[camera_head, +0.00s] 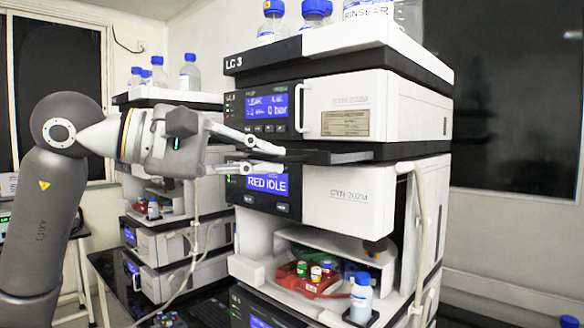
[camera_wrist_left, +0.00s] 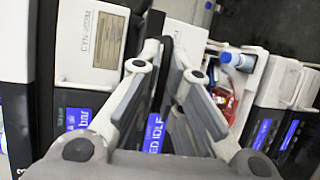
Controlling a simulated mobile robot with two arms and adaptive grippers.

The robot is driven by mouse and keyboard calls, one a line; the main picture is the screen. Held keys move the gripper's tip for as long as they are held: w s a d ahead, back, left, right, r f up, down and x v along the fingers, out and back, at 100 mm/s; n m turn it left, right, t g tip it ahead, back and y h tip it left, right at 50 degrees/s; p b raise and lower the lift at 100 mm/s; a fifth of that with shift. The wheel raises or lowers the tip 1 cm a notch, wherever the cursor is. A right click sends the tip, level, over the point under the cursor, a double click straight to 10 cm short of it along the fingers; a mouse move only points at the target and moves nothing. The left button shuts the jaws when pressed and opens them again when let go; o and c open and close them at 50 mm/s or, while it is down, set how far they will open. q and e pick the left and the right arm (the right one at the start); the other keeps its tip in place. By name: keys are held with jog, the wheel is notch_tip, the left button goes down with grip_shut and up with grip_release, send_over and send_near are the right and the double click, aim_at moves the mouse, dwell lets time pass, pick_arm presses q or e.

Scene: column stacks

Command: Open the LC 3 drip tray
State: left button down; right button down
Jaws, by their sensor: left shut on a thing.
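The LC 3 drip tray (camera_head: 322,157) is a thin dark slab with a grey side edge, between the upper pump module (camera_head: 350,105) and the CYN-202M module (camera_head: 345,195) in the head view. It appears to stick out a little from the stack; how far I cannot tell. My left gripper (camera_head: 282,160) comes in from the left with its two fingers above and below the tray's front edge, shut on it. In the left wrist view the fingertips (camera_wrist_left: 165,55) point in between the modules, and the fingers hide most of the tray. My right gripper is not in view.
Bottles (camera_head: 272,20) stand on top of the stack. A white handle (camera_head: 299,108) stands out from the upper module. Below is an open bay with a red vial tray (camera_head: 305,283) and a bottle (camera_head: 361,298). A tube (camera_head: 418,200) runs down the right side. Another stack (camera_head: 165,245) stands behind left.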

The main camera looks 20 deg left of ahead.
pick_arm(q)
jog(key=shift+s+a+f, duration=0.15)
jog(key=shift+s+f, duration=0.05)
jog(key=shift+s, duration=0.25)
jog(key=c, duration=1.9)
grip_release()
jog(key=shift+w, duration=0.1)
jog(key=v, duration=1.2)
jog(key=shift+r, duration=0.15)
